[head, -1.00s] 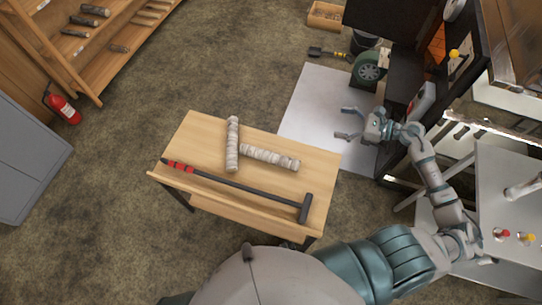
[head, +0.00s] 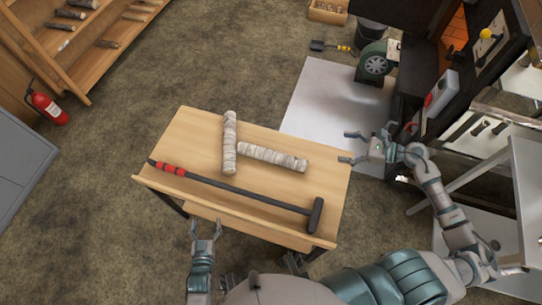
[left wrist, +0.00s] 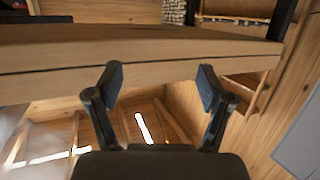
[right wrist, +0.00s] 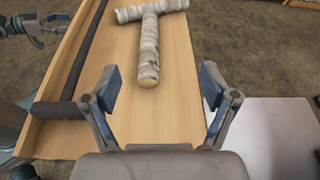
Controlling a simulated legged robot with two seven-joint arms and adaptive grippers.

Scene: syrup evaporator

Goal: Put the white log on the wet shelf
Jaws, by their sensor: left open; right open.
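Two whitish, bark-covered logs lie on the small wooden table (head: 165,150). One log (head: 229,143) points away from me. The other log (head: 272,157) lies crosswise, its left end close to the first. In the right wrist view the crosswise log (right wrist: 148,50) points toward my gripper, with the other log (right wrist: 165,8) behind it. My right gripper (head: 347,147) is open and empty beside the table's right edge. My left gripper (head: 206,230) is open and empty in front of the table; its wrist view shows the table's edge (left wrist: 150,72). A wooden shelf rack (head: 85,65) holds darker logs; I cannot tell which shelf is wet.
A long-handled tool (head: 235,192) with red bands lies along the table's front. A fire extinguisher (head: 46,106) stands near the rack. A green blower (head: 374,66) and dark evaporator (head: 425,65) stand at right. The floor between table and rack is clear.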

